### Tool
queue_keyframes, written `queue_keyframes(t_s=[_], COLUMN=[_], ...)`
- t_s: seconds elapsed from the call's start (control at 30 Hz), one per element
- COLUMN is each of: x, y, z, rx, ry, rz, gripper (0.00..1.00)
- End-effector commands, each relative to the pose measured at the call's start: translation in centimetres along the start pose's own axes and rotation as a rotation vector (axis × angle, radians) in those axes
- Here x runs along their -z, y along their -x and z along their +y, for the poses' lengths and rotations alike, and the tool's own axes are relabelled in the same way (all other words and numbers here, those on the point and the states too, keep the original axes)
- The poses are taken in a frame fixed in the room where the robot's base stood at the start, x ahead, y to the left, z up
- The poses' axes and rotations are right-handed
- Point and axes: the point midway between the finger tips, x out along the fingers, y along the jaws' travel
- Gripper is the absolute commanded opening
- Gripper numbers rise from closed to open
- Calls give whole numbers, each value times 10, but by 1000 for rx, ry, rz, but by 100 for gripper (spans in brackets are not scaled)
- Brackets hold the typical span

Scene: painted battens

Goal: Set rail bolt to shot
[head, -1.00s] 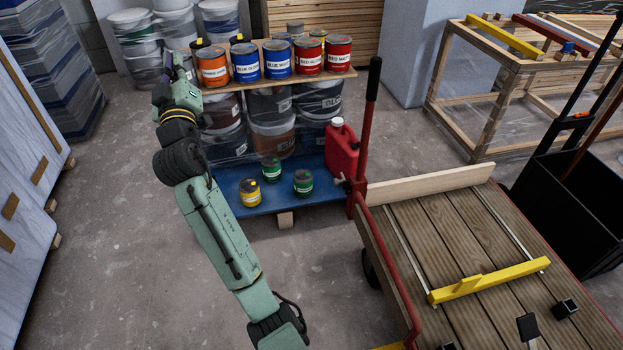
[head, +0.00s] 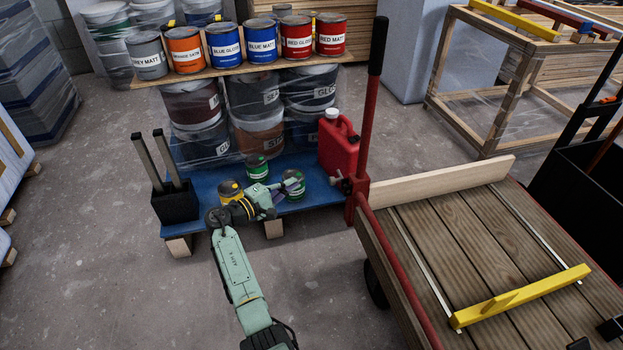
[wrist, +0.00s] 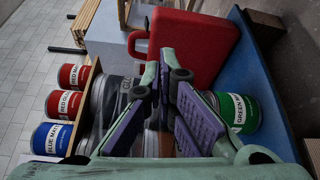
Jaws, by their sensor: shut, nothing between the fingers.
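The knob cannot be made out in the wrist view.
A red jerrycan (head: 338,145) stands close behind the bracket. Green tins (head: 257,168) and a yellow tin (head: 231,191) stand on the blue pallet (head: 205,207). A black holder (head: 175,203) is at left. A yellow batten (head: 520,297) lies across the trolley deck (head: 450,235).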

Motion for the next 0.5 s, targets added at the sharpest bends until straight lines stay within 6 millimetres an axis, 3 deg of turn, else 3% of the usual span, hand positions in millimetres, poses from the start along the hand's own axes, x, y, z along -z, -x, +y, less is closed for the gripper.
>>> queue_keyframes(t_s=[0.3, 0.5], x=[0, 0], y=[-2, -27], z=[1, 1], rx=[1, 1], ry=[-2, -4], rz=[1, -1], gripper=[0, 0])
